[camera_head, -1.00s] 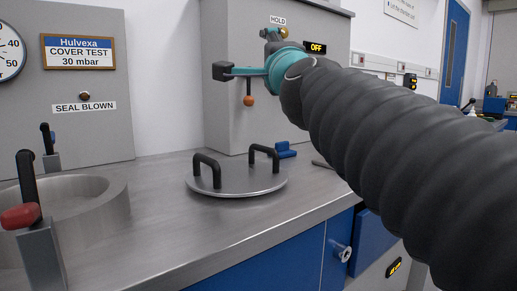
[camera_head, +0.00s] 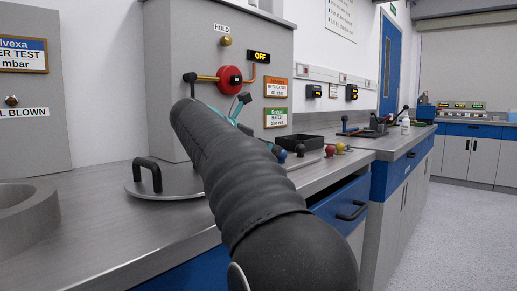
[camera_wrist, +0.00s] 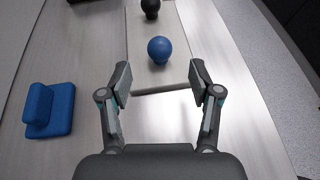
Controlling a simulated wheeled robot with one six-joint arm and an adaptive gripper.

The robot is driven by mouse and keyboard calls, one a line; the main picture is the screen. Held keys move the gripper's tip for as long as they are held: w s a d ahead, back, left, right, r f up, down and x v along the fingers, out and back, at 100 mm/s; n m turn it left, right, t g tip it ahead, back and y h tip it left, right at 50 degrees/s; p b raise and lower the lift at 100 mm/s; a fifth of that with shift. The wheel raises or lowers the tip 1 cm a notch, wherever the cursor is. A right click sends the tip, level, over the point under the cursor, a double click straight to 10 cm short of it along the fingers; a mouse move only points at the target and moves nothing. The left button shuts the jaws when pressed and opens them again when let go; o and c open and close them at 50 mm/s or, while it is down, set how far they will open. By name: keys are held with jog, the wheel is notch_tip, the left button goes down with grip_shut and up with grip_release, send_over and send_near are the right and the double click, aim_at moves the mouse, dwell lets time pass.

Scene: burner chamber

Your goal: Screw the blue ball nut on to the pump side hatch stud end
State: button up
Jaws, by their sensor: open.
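I cannot make out the pump side hatch stud end in these frames.
A black ball (camera_wrist: 151,8) lies beyond the blue one. A blue block (camera_wrist: 48,110) is at left. Red (camera_head: 330,150) and yellow (camera_head: 340,147) balls and a black tray (camera_head: 304,143) are nearby. A round lid (camera_head: 140,188) and grey box with a red knob (camera_head: 229,78) stand left.

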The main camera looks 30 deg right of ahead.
jog(key=shift+x, duration=3.45)
jog(key=shift+r, duration=0.1)
grip_shut()
